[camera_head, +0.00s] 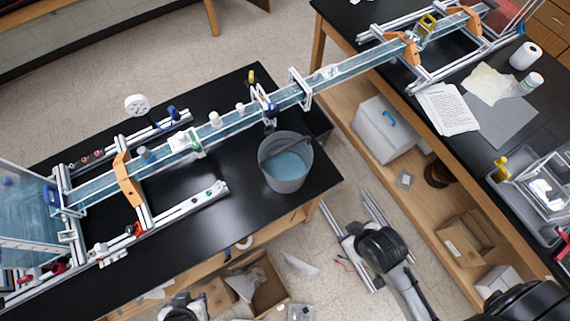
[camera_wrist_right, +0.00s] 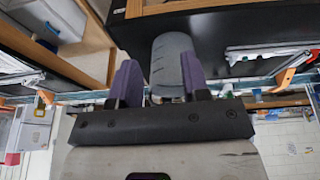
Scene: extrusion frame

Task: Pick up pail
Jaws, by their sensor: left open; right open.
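The pail (camera_head: 285,184) is grey, with pale blue inside and a dark band across its mouth. It stands upright on the black bench near the right end, beside the long clear channel. In the right wrist view the pail (camera_wrist_right: 172,62) shows beyond and between the two purple fingers of my right gripper (camera_wrist_right: 157,80). This gripper is open, with nothing held. My left gripper (camera_head: 182,300) shows small at the bottom edge of the head view, below the front of the bench and apart from the pail; it is open.
The clear channel (camera_head: 240,120) runs from the black bench (camera_head: 250,205) across a gap to a second bench. Metal rails with orange brackets (camera_head: 127,178) stand left of the pail. An open cardboard box (camera_head: 268,285) is below. Bare bench surrounds the pail's front side.

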